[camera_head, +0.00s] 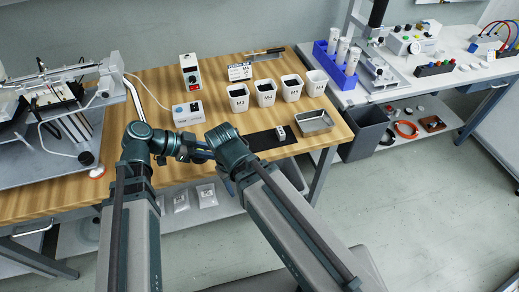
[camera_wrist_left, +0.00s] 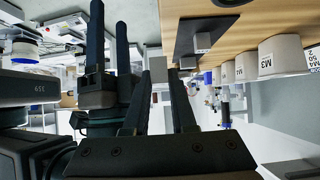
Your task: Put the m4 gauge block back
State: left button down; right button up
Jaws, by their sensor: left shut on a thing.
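My left gripper (camera_wrist_left: 160,65) is shut on a small grey block (camera_wrist_left: 158,70), seen between its fingertips in the left wrist view; I cannot read any mark on it. In the head view, my left arm reaches in over the front of the wooden bench, its fingertips hidden behind my right arm. My right gripper (camera_wrist_left: 110,35) shows in the left wrist view with two dark fingers apart and nothing seen between them. A black mat (camera_head: 262,142) lies on the bench's front right, with a grey block (camera_head: 281,132) standing on it; that block also shows in the left wrist view (camera_wrist_left: 203,42).
Several labelled white cups, among them M3 (camera_head: 239,97), stand behind the mat. A metal tray (camera_head: 314,122) lies to its right. A control box (camera_head: 188,113) stands at the left of the cups. A gantry machine (camera_head: 75,95) fills the bench's left end. A grey bin (camera_head: 365,130) stands right of the bench.

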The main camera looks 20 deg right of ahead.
pick_arm(q)
jog(key=b, duration=0.1)
send_over(256, 142)
jog(key=shift+f, duration=0.9)
jog(key=shift+f+b, duration=1.75)
jog(key=shift+b, duration=0.2)
jog(key=shift+f, duration=0.15)
jog(key=c, duration=0.7)
grip_release()
jog(key=shift+c, duration=0.2)
